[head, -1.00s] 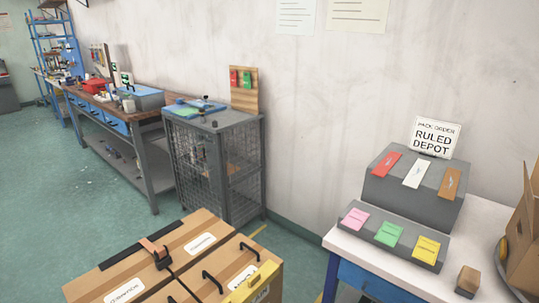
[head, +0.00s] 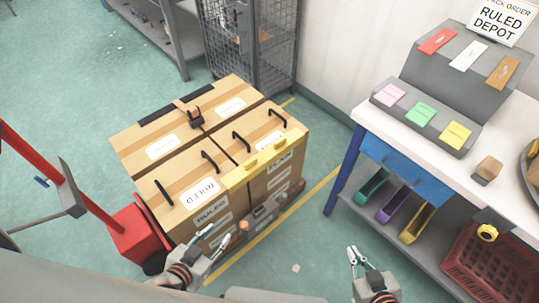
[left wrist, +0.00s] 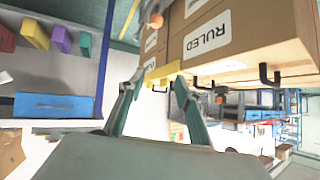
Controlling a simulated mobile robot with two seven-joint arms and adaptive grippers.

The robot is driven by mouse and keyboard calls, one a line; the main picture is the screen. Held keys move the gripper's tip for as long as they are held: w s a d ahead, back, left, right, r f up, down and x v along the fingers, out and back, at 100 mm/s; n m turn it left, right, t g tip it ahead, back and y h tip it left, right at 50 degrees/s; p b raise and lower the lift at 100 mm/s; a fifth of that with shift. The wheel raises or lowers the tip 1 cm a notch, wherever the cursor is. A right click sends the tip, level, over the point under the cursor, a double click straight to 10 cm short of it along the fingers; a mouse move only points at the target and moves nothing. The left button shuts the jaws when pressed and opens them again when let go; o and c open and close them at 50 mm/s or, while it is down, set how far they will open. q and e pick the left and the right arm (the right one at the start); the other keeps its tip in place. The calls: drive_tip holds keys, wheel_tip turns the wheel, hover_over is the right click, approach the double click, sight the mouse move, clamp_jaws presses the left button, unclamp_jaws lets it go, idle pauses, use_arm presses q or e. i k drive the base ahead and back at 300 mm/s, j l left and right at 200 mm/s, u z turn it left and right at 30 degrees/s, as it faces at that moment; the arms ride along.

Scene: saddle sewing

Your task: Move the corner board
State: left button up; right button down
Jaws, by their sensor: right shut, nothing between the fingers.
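The yellow corner board (head: 258,160) lies along the near right top edge of the strapped carton stack (head: 165,130) in the head view. In the left wrist view a yellow piece, apparently its end (left wrist: 163,74), shows between and beyond the fingertips. My left gripper (head: 214,238) is low in front of the stack, below the board. Its two fingers (left wrist: 160,78) are spread apart and hold nothing visible; contact with the board cannot be told. My right gripper (head: 351,250) is shut and empty, over the floor to the right of the stack.
A red hand truck (head: 130,232) stands left of the cartons. A dark metal fitting with an orange knob (head: 243,226) is at the stack's near side. A white-topped bench (head: 400,128) with bins and a red crate (head: 490,262) stands right. Floor lies between stack and bench.

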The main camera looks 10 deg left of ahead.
sight(240, 176)
drive_tip(key=j+z, duration=0.7)
